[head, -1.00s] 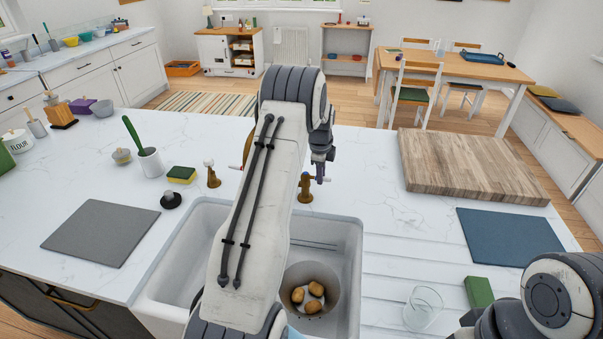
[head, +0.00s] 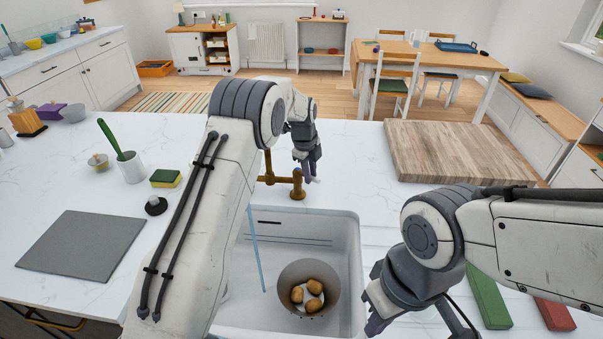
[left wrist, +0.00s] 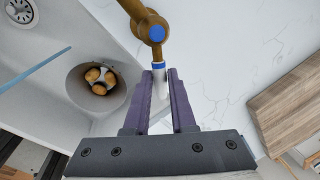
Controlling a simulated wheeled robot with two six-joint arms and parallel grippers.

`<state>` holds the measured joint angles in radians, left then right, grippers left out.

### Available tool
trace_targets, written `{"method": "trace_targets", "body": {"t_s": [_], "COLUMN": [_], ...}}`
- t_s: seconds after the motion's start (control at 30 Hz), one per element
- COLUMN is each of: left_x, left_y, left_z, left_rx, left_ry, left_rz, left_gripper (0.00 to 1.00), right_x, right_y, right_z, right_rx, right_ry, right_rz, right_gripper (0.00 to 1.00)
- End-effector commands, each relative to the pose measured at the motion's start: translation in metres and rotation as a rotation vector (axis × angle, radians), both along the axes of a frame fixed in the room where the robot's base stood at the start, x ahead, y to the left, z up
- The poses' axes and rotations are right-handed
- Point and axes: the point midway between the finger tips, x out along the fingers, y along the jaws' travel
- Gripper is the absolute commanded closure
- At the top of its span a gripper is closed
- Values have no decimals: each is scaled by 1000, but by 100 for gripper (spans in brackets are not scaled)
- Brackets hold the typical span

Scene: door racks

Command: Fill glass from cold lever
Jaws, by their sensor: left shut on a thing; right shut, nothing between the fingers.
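My left gripper (head: 308,178) is at the right side of the brass tap (head: 297,190). In the left wrist view its purple fingers (left wrist: 159,78) are shut on the white-tipped cold lever (left wrist: 159,72), by the tap's blue-marked cap (left wrist: 156,33). A thin blue water stream (head: 257,250) falls into the white sink (head: 345,235), left of a bowl with potatoes. The stream also shows in the left wrist view (left wrist: 35,68). My right gripper (head: 377,318) is low over the sink's right edge, shut and empty. The glass is not visible.
The grey bowl (head: 332,275) with several potatoes sits in the sink. A green block (head: 488,298) and a red block (head: 554,314) lie at the right. A wooden board (head: 450,155) is at the back right. A sponge (head: 165,178) and grey mat (head: 80,245) lie left.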

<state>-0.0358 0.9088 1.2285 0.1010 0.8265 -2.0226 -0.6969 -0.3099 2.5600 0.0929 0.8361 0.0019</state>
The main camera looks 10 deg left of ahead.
Motion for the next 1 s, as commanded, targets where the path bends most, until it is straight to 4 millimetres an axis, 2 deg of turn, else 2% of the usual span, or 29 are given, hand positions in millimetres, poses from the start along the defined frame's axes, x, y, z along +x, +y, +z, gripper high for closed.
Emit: {"method": "trace_targets", "body": {"t_s": [0.23, 0.27, 0.3, 0.33, 0.73, 0.87, 1.0], "left_x": [3, 3, 3, 3, 0, -2, -7], "left_y": [1, 1, 1, 1, 2, 3, 5], "left_z": [3, 3, 3, 3, 6, 23, 51], "left_rx": [2, 2, 2, 1, 0, 0, 0], "left_ry": [-13, -13, -13, -13, -6, -9, -11], "left_rz": [-2, -1, -1, -1, 3, 2, 2], "left_gripper": [100, 73, 57, 47, 47, 47, 47], "right_x": [0, 0, 0, 0, 0, 0, 0], "right_y": [0, 0, 0, 0, 0, 0, 0], "right_z": [0, 0, 0, 0, -3, -10, -19], "right_rx": [0, 0, 0, 0, 0, 0, 0], "right_ry": [0, 0, 0, 0, 0, 0, 0], "right_rz": [0, 0, 0, 0, 0, 0, 1], "right_gripper": [100, 100, 100, 100, 100, 100, 100]}}
